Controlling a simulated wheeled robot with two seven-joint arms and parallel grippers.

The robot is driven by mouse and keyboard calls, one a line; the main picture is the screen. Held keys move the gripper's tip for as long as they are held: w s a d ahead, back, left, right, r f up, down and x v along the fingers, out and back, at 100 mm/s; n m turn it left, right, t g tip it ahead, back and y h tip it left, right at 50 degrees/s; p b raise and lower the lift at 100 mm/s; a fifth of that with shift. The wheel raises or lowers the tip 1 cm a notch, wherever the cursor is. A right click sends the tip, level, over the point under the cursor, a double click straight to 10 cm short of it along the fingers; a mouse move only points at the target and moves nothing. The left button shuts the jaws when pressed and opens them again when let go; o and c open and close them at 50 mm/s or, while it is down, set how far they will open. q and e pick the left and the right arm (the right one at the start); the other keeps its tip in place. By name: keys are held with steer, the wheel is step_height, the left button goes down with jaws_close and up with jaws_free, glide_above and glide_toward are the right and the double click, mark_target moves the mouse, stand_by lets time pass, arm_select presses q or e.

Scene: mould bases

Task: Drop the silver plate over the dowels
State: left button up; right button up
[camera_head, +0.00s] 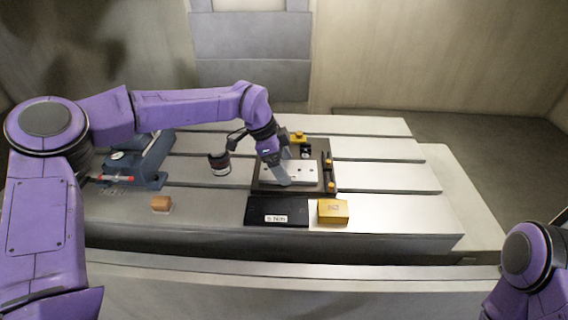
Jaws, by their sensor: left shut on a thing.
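The silver plate (304,172) lies low over the dark mould base (262,187) in the middle of the slotted table. I cannot tell whether it rests on the base or hangs just above it. My left gripper (276,176) is shut on the plate's left end, coming down from above. Small dowel or post parts with yellow tops stand along the base's right edge (329,163); the dowels under or beside the plate are too small to make out. Of my right arm only a purple part shows at the lower right corner; its gripper is out of view.
A black labelled box (262,212) and a yellow box (333,211) sit at the front of the base. A brown block (161,203), a dark round can (219,163) and a blue-grey vise (140,165) are to the left. The table's right side is clear.

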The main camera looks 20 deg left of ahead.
arm_select(q)
steer(key=shift+f, duration=0.1)
steer(key=o, duration=1.2)
steer(key=b+v, duration=0.2)
steer(key=v, duration=0.8)
steer(key=shift+a+r, duration=0.15)
steer(key=shift+r, duration=0.15)
steer(key=shift+r, duration=0.1)
